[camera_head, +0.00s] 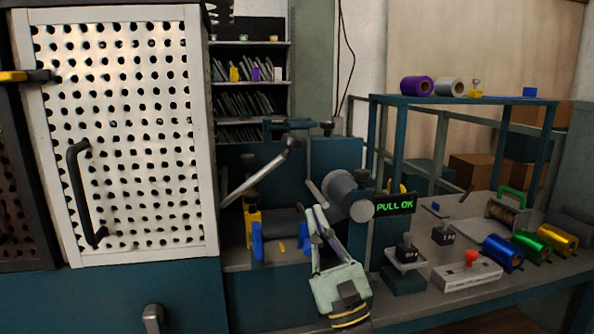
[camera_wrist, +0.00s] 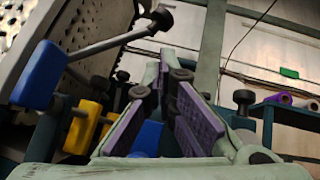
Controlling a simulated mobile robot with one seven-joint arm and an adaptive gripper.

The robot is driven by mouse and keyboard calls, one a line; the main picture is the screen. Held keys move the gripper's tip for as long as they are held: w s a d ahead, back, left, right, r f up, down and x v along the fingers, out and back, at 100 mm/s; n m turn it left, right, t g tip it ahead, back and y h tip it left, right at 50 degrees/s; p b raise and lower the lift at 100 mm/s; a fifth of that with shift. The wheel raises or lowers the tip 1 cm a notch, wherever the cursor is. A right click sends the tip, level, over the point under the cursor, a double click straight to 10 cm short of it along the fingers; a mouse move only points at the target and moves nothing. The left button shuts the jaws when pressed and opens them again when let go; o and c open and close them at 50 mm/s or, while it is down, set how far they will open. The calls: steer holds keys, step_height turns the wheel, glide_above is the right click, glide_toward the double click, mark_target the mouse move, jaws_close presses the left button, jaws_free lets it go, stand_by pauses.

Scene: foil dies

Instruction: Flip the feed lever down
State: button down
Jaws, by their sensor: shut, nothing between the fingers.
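My gripper (camera_head: 316,214) is shut and empty, its fingers pointing up and away in front of the grey roller (camera_head: 340,188); in the wrist view its purple-padded fingers (camera_wrist: 172,75) converge at the tips. Two small levers on black boxes, the left one (camera_head: 406,243) on a stand and the right one (camera_head: 443,234) on the bench, are right of my gripper. The right one's dark stick leans up to the right. A long bar lever (camera_head: 262,171) with a grey knob rises at the press; it also shows in the wrist view (camera_wrist: 112,41). No label shows which is the feed lever.
A green "PULL OK" display (camera_head: 395,204) stands right of the roller. A grey box with a red knob (camera_head: 467,275) and blue, green and gold foil rolls (camera_head: 530,246) lie on the right bench. A perforated white door (camera_head: 125,130) fills the left.

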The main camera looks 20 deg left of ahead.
steer(key=shift+w, duration=0.2)
steer(key=p+x, duration=0.4)
steer(key=x, duration=0.6)
steer(key=shift+s, duration=0.1)
